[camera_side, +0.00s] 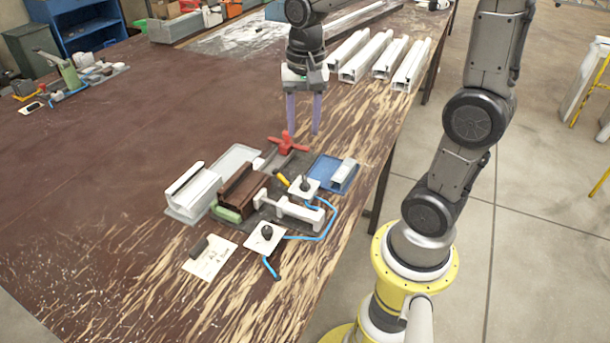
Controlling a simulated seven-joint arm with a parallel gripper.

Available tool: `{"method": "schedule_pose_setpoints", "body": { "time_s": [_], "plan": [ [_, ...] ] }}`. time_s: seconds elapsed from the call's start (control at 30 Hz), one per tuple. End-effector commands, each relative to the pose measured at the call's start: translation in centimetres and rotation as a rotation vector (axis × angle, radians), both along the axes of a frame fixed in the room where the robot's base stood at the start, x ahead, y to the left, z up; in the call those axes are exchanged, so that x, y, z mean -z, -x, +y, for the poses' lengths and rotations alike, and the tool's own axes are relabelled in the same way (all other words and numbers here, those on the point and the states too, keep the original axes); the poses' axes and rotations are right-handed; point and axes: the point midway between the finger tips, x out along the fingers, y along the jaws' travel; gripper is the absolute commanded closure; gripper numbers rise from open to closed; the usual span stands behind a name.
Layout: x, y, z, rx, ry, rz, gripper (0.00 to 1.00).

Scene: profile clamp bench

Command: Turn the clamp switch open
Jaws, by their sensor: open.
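Two small white plates with black knobs sit by the clamp fixture, joined to blue hoses. One switch plate (265,236) lies at the front; the other switch plate (304,187) lies farther back beside a yellow handle. I cannot tell which is the clamp switch, nor read its setting. The clamp fixture (240,187) holds a brown profile block and a white cylinder body (296,211). My gripper (303,131) points down with two purple fingers apart, empty. It is behind both switch plates, close to the red star handle (287,144); contact cannot be told.
A white profile (193,190) stands left of the fixture, and a blue tray (322,174) with a small piece lies right. A labelled card (210,258) lies in front. Several white profiles (375,55) lie at the back right. The table's left side is largely clear.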

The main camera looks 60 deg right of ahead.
Motion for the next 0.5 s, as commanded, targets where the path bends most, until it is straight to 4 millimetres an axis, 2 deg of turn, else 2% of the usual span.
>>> {"method": "schedule_pose_setpoints", "body": {
  "time_s": [0.27, 0.5],
  "plan": [
    [2.4, 0.1, -0.8, 0.024, -0.010, 0.042, 0.55],
    [6.6, 0.2, -0.7, 0.022, -0.012, 0.044, 0.55]
  ]
}}
